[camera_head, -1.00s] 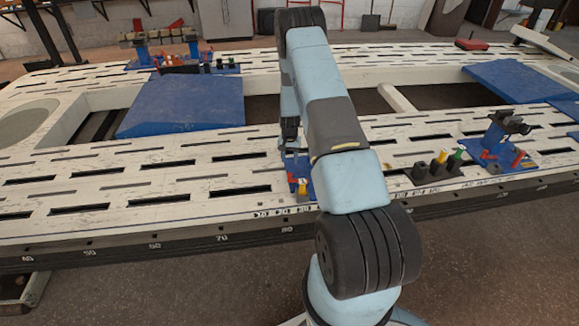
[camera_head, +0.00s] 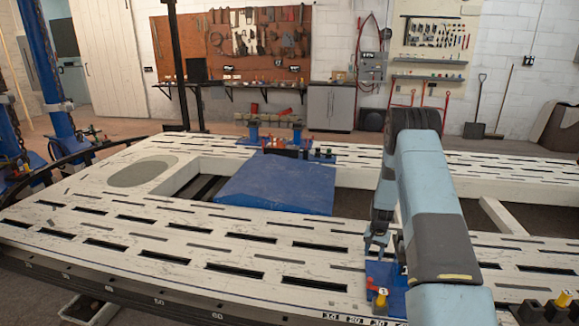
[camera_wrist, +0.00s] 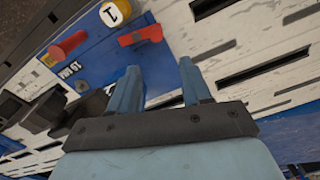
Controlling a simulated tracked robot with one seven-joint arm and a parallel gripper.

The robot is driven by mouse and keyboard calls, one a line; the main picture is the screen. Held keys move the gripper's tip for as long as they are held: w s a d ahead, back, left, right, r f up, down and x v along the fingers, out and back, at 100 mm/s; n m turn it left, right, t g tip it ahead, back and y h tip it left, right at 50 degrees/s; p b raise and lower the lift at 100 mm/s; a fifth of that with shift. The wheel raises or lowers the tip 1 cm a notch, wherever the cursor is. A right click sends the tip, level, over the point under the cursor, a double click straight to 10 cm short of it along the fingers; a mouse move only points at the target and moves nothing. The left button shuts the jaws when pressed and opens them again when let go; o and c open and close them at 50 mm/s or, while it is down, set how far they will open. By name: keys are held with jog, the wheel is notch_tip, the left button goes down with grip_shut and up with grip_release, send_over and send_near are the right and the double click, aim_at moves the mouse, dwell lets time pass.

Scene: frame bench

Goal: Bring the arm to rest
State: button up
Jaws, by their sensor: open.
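My arm reaches over the white slotted bench (camera_head: 150,215) at the right of the head view. My gripper (camera_head: 378,246) points down above a blue base plate (camera_head: 388,275) with red and yellow parts, partly hidden behind my arm. In the wrist view my gripper (camera_wrist: 160,70) shows two blue fingers spread apart with nothing between them. The plate (camera_wrist: 92,62) there carries a red lever (camera_wrist: 140,36), a red and yellow peg (camera_wrist: 64,48) and a yellow piece marked 1 (camera_wrist: 115,12). These lie left of and beyond the fingertips; I cannot tell the exact gap.
A large blue panel (camera_head: 275,185) fills part of the bench opening. A clamp fixture (camera_head: 275,130) stands at the far side. Dark and yellow pieces (camera_head: 545,310) sit at the lower right. Blue posts (camera_head: 47,75) rise at the left. The bench's left top is mostly clear.

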jog(key=s+a+r+n+t, duration=0.1)
jog(key=a+r, duration=0.2)
jog(key=r, duration=0.8)
jog(key=s+a+r+n, duration=0.1)
jog(key=a+r, duration=0.1)
jog(key=r, duration=0.9)
jog(key=s+a+r+n+t, duration=0.1)
jog(key=s+a+r, duration=0.2)
jog(key=s+r, duration=0.35)
jog(key=s+a+r+t, duration=0.1)
jog(key=s+a+r, duration=0.15)
jog(key=r, duration=0.75)
jog(key=s+a+r+n, duration=0.2)
jog(key=s+a+r, duration=0.2)
jog(key=s+r, duration=0.85)
jog(key=s+a+r+n+t, duration=0.1)
jog(key=s+a+t, duration=0.1)
jog(key=s, duration=1.8)
jog(key=shift+a+n, duration=0.4)
jog(key=shift+a, duration=0.3)
